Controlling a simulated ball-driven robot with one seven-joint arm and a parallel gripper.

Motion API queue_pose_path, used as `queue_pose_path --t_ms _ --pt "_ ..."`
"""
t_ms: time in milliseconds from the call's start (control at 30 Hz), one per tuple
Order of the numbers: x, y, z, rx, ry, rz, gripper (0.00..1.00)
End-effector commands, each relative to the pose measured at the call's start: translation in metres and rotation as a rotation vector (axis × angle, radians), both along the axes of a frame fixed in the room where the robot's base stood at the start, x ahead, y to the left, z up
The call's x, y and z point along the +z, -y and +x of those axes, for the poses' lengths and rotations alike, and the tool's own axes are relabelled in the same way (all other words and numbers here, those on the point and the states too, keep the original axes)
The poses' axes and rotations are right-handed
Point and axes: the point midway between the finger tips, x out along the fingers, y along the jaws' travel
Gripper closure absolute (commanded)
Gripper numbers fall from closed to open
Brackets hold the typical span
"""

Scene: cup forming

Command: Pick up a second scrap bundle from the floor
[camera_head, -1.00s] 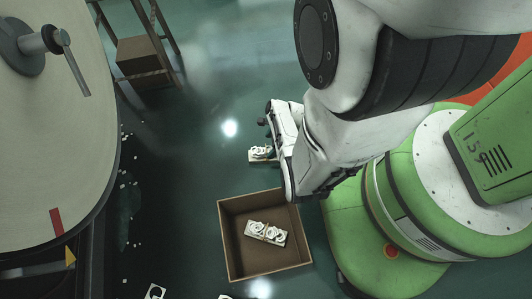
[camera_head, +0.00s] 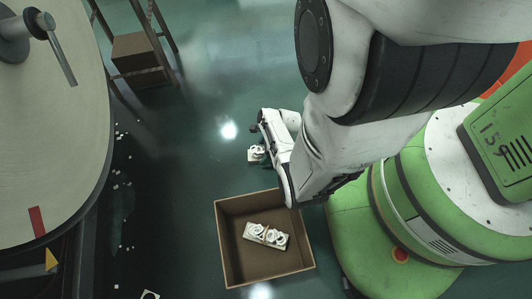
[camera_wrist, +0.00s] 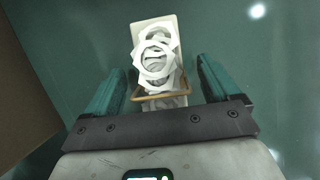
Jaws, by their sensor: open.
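A scrap bundle (camera_wrist: 157,55) of white ring-shaped pieces on a pale strip, with a tan band around it, lies on the floor. In the wrist view it sits between the two teal fingers of my gripper (camera_wrist: 157,88), which are open with a gap on each side. In the head view only the left end of this bundle (camera_head: 256,153) shows; my gripper (camera_head: 264,128) covers the rest. Another bundle (camera_head: 266,236) lies inside the open cardboard box (camera_head: 222,243).
The box stands just in front of my gripper, and its wall (camera_wrist: 25,95) shows at the left in the wrist view. A round table (camera_head: 60,120) and a wooden stand with a carton (camera_head: 140,57) are at the left. Small white bits (camera_head: 122,185) litter the floor.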

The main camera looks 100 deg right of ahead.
Motion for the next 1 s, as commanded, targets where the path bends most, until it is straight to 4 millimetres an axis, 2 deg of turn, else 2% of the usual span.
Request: queue_pose_path --t_ms 700,767,1000 --pt "-0.0049 0.0001 0.0000 0.000 0.000 0.000 0.11" --pt "-0.0049 0.0001 0.0000 0.000 0.000 0.000 0.14" --pt "-0.0050 0.0000 0.0000 0.000 0.000 0.000 0.37"
